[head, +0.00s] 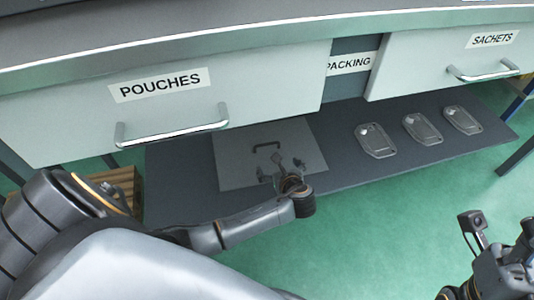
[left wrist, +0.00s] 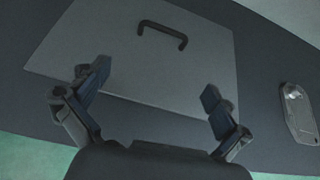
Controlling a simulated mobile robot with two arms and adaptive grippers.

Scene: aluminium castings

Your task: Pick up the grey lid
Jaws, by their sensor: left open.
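The grey lid (head: 232,165) is a flat square plate with a dark bar handle (head: 267,146), lying on the dark shelf under the drawers. In the left wrist view the lid (left wrist: 135,70) lies ahead, with its handle (left wrist: 162,34) near the far side. My left gripper (head: 283,168) is over the lid's near part, short of the handle. In the left wrist view its fingers (left wrist: 152,92) are spread wide with nothing between them. My right gripper (head: 480,262) is at the lower right, away from the lid; its jaws cannot be made out.
Several grey castings lie on the shelf right of the lid, the nearest casting (head: 376,141) also showing in the left wrist view (left wrist: 298,112). The POUCHES drawer (head: 240,80) overhangs the shelf (head: 180,190). A wooden crate (head: 125,185) stands at the left.

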